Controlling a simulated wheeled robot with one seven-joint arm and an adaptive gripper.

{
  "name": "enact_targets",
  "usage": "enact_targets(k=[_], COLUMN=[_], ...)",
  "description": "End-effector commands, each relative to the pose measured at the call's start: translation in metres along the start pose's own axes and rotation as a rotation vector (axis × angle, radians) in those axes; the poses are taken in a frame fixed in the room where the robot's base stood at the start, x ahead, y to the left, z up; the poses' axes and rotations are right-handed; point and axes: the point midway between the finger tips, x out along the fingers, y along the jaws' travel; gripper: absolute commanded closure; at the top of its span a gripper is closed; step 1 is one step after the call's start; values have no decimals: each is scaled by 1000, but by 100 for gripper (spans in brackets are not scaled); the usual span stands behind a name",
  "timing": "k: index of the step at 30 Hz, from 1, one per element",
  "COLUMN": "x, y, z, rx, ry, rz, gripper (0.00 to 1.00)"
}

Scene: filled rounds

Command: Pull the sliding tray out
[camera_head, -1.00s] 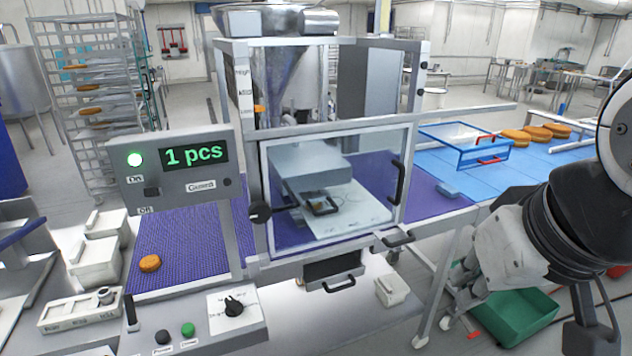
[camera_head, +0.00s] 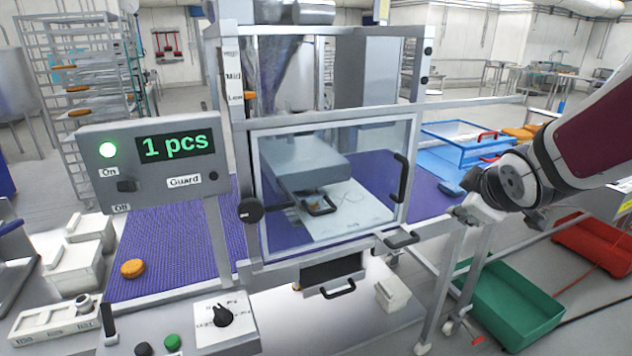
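A dark drawer-like tray (camera_head: 333,270) with a black bar handle (camera_head: 338,290) sits under the machine's front edge. Inside the guarded cell, a white plate (camera_head: 345,212) with a black handle (camera_head: 319,207) lies behind the clear guard door (camera_head: 385,150). I cannot tell for sure which of these is the sliding tray. My gripper (camera_head: 467,197) is at the right of the machine frame, at the end of my arm, well away from both handles. Its fingers are small and dark, and whether they are open is unclear. I see nothing held.
A control panel (camera_head: 150,160) reads "1 pcs". A green crate (camera_head: 515,305) and a red crate (camera_head: 600,245) stand on the floor at right.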

Motion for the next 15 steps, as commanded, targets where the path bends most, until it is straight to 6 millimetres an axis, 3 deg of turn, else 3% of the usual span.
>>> enact_targets(k=[1,6,11,15], x=[32,110,172,214], y=[0,-1,-19,-46], z=[6,16,31,46], rx=[-69,-315,-510,-642], ry=[17,131,266,403], rz=[8,49,88,135], gripper=[66,66,66,66])
